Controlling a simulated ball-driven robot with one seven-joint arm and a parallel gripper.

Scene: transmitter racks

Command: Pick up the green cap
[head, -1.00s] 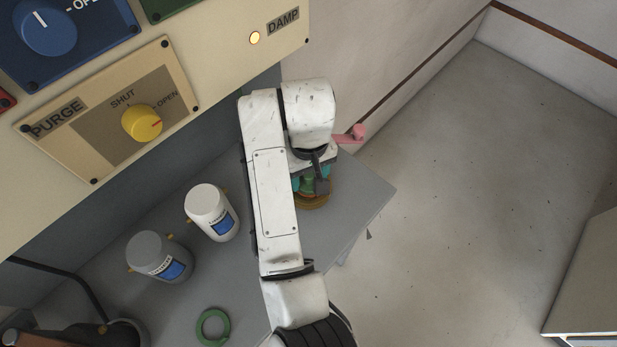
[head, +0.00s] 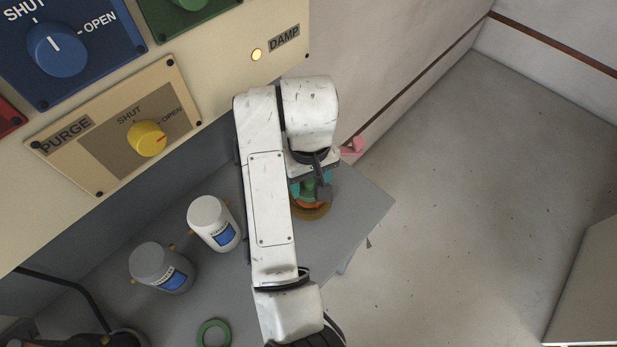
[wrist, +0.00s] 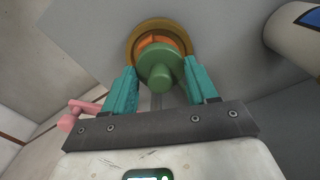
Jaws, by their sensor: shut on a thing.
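The green cap (wrist: 158,62) has a round body with a knob and sits between the two teal fingers of my gripper (wrist: 163,80) in the wrist view. My gripper is shut on it. In the head view the gripper (head: 311,189) and the green cap (head: 308,184) show partly below my white wrist, which hides much of them. An ochre ring-shaped piece with an orange inside (wrist: 140,36) lies behind the cap in the wrist view; I cannot tell whether the cap touches it.
A white jar (head: 212,222) and a grey jar (head: 161,266) stand on the grey table (head: 358,205) left of my arm. A green ring (head: 213,334) lies nearer. A pink piece (head: 352,146) shows beside the gripper. The control panel (head: 225,65) rises behind.

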